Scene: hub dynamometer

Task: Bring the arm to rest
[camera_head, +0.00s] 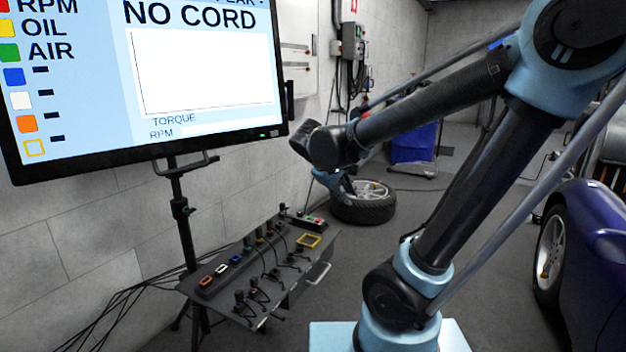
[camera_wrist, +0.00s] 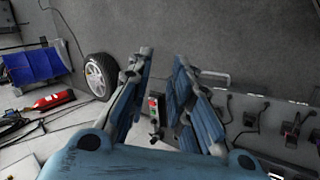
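My arm shows in the head view, folded, with its forearm reaching left above the floor. My gripper (camera_wrist: 160,85) shows in the wrist view with its two blue fingers apart and nothing between them. In the head view my gripper (camera_head: 335,182) hangs small and partly hidden below my wrist, in front of the loose wheel. In the wrist view a black control table (camera_wrist: 262,130) with plugs lies to the right of the fingers. The same table (camera_head: 225,312) stands at lower left in the head view, apart from my gripper.
A large screen (camera_head: 205,70) on a stand reads "NO CORD". A loose wheel (camera_head: 364,210) lies on the floor. A purple car (camera_head: 590,255) stands at the right. A blue bin (camera_head: 414,143) is at the back. A red extinguisher (camera_wrist: 54,101) lies at left in the wrist view.

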